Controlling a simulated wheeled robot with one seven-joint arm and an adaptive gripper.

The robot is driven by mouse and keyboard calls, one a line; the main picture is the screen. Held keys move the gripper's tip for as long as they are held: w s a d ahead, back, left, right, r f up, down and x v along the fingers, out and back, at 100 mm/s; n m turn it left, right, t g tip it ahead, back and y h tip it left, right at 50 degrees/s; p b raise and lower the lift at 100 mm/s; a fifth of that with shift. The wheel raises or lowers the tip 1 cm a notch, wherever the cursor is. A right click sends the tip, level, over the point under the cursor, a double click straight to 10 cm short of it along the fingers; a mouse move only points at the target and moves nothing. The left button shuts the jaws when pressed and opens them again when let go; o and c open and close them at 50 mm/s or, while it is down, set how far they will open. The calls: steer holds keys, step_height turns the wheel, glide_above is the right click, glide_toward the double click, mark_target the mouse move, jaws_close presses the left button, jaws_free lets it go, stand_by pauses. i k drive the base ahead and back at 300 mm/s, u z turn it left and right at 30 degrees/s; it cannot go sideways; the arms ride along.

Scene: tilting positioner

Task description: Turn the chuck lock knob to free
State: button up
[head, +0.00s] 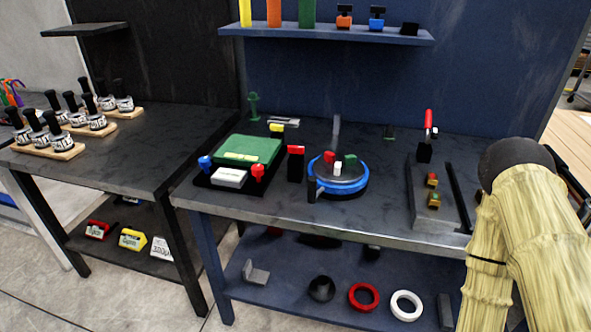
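A round blue-rimmed turntable (352,191) with a grey top sits on the blue bench; it looks like the chuck. Small red, white and green pieces stand on its top, and a dark handle-like part is at its left front. A black block with a red top (296,150) stands just left of it. I cannot tell which part is the chuck lock knob or how it is turned. My arm rises at the right, well apart from the turntable. My gripper's fingertips are not visible.
A green-topped fixture (247,149) with blue and red knobs lies left of the turntable. A grey plate (447,205) and a red-handled clamp (428,122) are at the right. A shelf (330,34) hangs above the back. Some bare bench separates the turntable and plate.

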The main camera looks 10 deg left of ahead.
mark_target(296, 150)
steer(key=u, duration=0.35)
steer(key=k, duration=1.1)
steer(key=u, duration=1.35)
steer(key=i, duration=0.65)
steer(key=z, duration=0.55)
steer(key=i, duration=0.5)
steer(key=z, duration=0.6)
